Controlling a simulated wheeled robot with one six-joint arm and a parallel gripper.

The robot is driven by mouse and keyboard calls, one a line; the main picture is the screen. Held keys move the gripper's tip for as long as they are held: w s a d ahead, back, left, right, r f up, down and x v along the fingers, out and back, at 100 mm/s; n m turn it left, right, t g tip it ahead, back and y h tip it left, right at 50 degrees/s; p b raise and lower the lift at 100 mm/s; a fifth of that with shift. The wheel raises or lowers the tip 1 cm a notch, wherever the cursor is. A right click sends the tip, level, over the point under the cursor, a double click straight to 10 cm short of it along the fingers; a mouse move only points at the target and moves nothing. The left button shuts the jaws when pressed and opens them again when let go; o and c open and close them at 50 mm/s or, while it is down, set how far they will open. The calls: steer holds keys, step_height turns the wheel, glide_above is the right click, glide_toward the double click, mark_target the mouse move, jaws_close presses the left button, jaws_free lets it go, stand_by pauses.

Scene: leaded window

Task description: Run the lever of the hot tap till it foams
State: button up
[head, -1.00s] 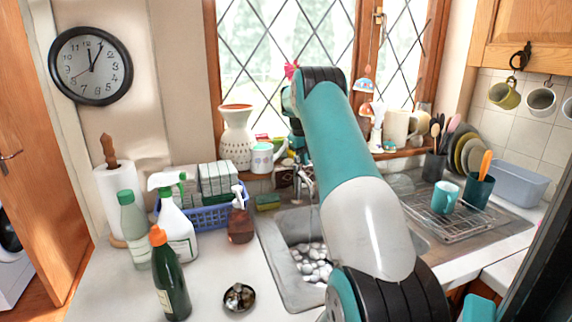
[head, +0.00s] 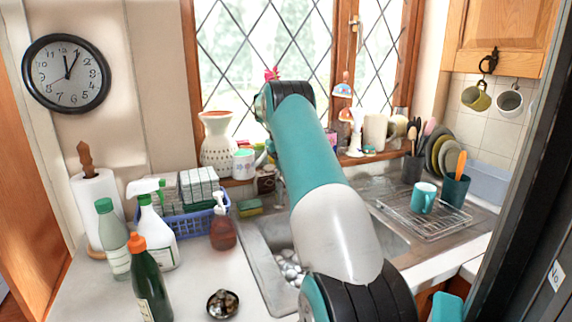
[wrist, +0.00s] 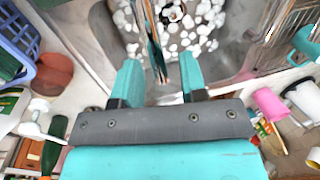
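My gripper (wrist: 160,82) is open in the wrist view, with its two teal fingers apart. A long chrome tap part (wrist: 153,40) reaches down between the fingers, with a visible gap to each. I cannot tell whether it is the lever or the spout. Below it, the sink (wrist: 105,40) holds many white lumps; I cannot tell whether they are foam. The sink also shows in the head view (head: 262,262), with the white lumps (head: 290,268) inside. There my arm hides my gripper and most of the tap, so the hot tap's lever cannot be made out.
Left of the sink stand a brown soap bottle (head: 223,232), a blue basket (head: 190,224), a spray bottle (head: 160,240), a green bottle (head: 150,285) and a small dish (head: 222,305). A rack (head: 425,222) with a teal mug (head: 423,198) is on the right.

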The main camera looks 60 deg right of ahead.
step_height(320, 180, up, 17)
steer(key=w+a+p, duration=0.2)
steer(key=p, duration=0.9)
steer(key=shift+a+p, duration=0.35)
